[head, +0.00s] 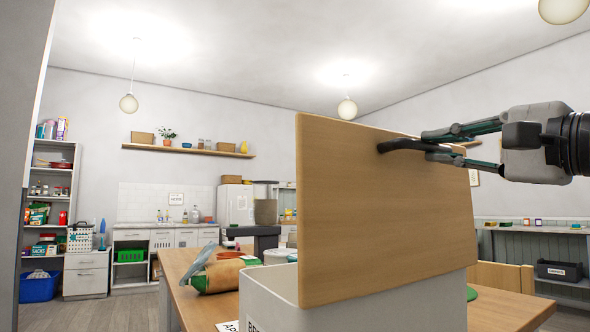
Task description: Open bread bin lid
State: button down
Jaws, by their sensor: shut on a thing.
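The white bread bin (265,296) stands on the wooden table, its front lettering partly cut off by the bottom edge of the head view. Its wooden lid (385,225) is raised and stands nearly upright above the bin, its broad face toward the camera. A dark handle (397,146) sits near the lid's upper right. My gripper (430,146) reaches in from the right and is shut on the handle. The lid hides the rear and right part of the bin and what lies behind it; the inside of the bin is mostly hidden.
A bag (218,276) lies on the wooden table (178,262) left of the bin, with a white tub (277,256) behind. A wooden chair or board (500,276) is at the right. Shelves and counters line the far walls. Floor shows at the left.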

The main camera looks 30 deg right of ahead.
jog(key=shift+s+f, duration=0.1)
jog(key=shift+s, duration=0.05)
dwell(0.4)
jog(key=c, duration=1.6)
grip_release()
jog(key=s+f, duration=0.2)
jog(key=s, duration=1)
jog(key=shift+d, duration=0.2)
jog(key=shift+w+f, duration=0.1)
